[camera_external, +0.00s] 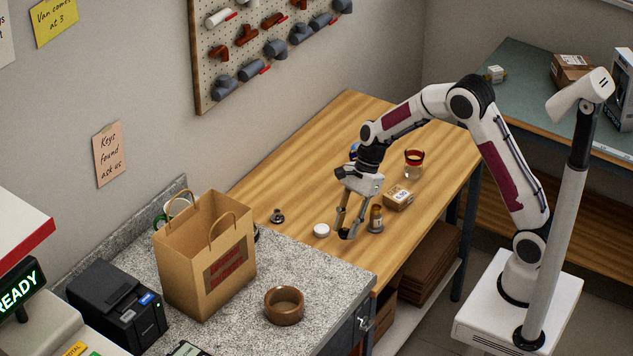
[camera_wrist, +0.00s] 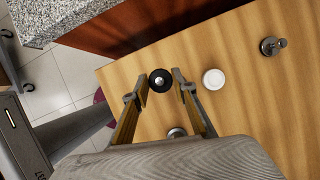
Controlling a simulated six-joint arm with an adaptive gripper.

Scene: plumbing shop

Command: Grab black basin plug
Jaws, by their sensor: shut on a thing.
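The black basin plug (camera_wrist: 161,80), a round black disc with a pale centre, sits between my fingertips in the wrist view. My gripper (camera_wrist: 160,88) is shut on it, with one finger on each side. In the external view my gripper (camera_external: 347,234) points down low over the wooden counter, its dark fingertips close to the surface. There the plug is hard to tell apart from the fingertips. I cannot tell whether it touches the wood.
A white disc (camera_external: 322,230) lies left of my gripper, and a grey metal fitting (camera_external: 277,216) lies farther left. A brass-topped fitting (camera_external: 376,220) stands close on the right, before a small box (camera_external: 398,198) and jar (camera_external: 414,165). The granite counter (camera_external: 345,290) holds a paper bag (camera_external: 205,258) and bowl (camera_external: 284,306).

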